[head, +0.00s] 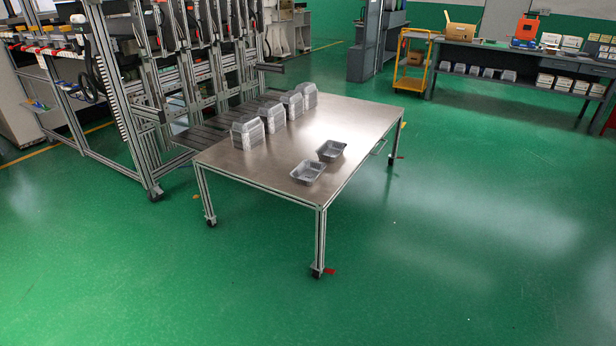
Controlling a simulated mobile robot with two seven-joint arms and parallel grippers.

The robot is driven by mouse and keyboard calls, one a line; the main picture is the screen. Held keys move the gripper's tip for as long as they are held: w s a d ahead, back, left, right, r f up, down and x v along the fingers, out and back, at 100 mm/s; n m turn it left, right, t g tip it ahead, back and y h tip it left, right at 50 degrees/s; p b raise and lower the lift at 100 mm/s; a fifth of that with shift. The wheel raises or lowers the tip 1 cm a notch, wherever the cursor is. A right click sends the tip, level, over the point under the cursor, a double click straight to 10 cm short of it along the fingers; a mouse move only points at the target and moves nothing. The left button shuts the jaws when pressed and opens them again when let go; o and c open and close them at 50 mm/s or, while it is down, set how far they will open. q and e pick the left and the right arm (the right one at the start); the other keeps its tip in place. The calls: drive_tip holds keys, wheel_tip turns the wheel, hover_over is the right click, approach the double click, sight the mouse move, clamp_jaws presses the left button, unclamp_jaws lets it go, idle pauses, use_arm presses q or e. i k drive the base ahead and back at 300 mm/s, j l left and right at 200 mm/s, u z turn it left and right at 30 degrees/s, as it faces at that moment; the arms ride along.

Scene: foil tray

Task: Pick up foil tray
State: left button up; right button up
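Two foil trays sit apart from the stacks on a metal table (235,163). The nearer foil tray (308,172) lies open side up near the table's right front edge. Several stacks of foil trays (248,133) stand in a row along the table's left and back side. Neither of my grippers shows in the head view.
The table stands on wheeled legs (320,240). A tall metal frame rack (150,100) stands close along its left side. A yellow cart (412,62) and a workbench (520,70) are at the back right. The green floor (430,240) in front and to the right is clear.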

sight(305, 175)
drive_tip(key=i+l+u, duration=0.2)
drive_tip(key=u, duration=0.3)
drive_tip(key=i+l+u, duration=0.3)
drive_tip(key=u, duration=0.2)
drive_tip(key=i+l+u, duration=0.2)
drive_tip(key=l, duration=0.35)
drive_tip(key=i+l, duration=0.3)
drive_tip(key=l, duration=0.15)
drive_tip(key=i+l, duration=0.1)
drive_tip(key=l, duration=0.25)
drive_tip(key=i+l+u, duration=0.1)
drive_tip(key=l, duration=0.2)
drive_tip(key=i+l, duration=0.15)
drive_tip(key=l, duration=0.2)
drive_tip(key=i+l, duration=0.15)
drive_tip(key=l, duration=0.2)
